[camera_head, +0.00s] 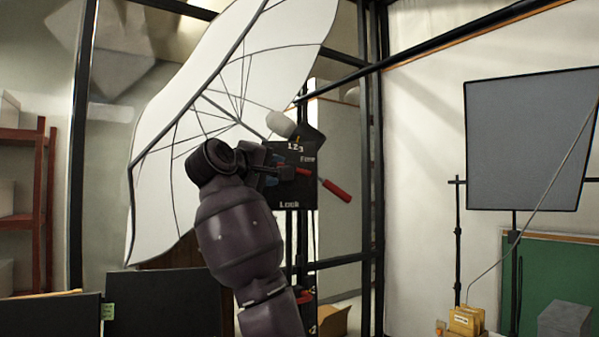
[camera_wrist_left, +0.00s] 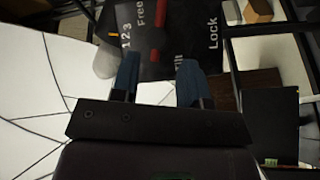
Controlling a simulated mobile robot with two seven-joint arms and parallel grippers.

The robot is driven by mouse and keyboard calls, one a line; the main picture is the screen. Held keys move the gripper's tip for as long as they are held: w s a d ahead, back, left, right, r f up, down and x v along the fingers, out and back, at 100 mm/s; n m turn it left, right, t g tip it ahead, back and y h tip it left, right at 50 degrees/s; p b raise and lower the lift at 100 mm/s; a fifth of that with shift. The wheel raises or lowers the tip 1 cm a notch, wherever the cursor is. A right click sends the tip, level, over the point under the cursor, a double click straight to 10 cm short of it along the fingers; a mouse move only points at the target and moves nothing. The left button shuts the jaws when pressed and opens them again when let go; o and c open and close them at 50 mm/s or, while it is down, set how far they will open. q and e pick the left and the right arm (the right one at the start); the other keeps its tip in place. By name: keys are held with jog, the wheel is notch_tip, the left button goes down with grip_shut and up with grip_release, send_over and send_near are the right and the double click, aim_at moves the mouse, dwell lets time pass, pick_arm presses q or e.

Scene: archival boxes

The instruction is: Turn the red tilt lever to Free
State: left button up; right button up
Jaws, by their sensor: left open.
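The red lever (camera_head: 337,190) sticks out past the panel's right edge and slopes slightly down, between the two words. In the left wrist view the panel (camera_wrist_left: 185,12) also shows, with a small red part (camera_wrist_left: 153,57) beyond the fingers. My left gripper (camera_head: 283,172) is in front of the panel, left of the lever's red handle. Its blue fingers (camera_wrist_left: 158,80) are apart with nothing held. They hide part of the panel. My right gripper is out of view.
A white umbrella (camera_head: 215,110) spreads behind and left of the panel. Dark upright posts (camera_head: 373,150) stand behind it on the right. A grey screen (camera_head: 525,140) on a stand and yellow boxes (camera_head: 467,320) are farther right. The space right of the lever handle looks clear.

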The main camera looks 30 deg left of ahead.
aim_at(298, 169)
pick_arm(q)
jog(key=w+p, duration=0.2)
jog(key=w, duration=0.7)
jog(key=shift+w+a+p, duration=0.15)
jog(key=shift+p, duration=0.25)
jog(key=shift+w, duration=0.75)
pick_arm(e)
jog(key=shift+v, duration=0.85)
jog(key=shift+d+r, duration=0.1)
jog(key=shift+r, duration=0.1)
pick_arm(q)
grip_shut()
jog(key=shift+n+t+b, duration=0.6)
jog(key=shift+n+b, duration=0.05)
jog(key=shift+n, duration=0.15)
jog(key=shift+r+n+t, duration=0.3)
jog(key=shift+n+t, duration=0.1)
jog(key=shift+n, duration=0.3)
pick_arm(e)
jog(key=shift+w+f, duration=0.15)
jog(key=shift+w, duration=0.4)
pick_arm(q)
grip_release()
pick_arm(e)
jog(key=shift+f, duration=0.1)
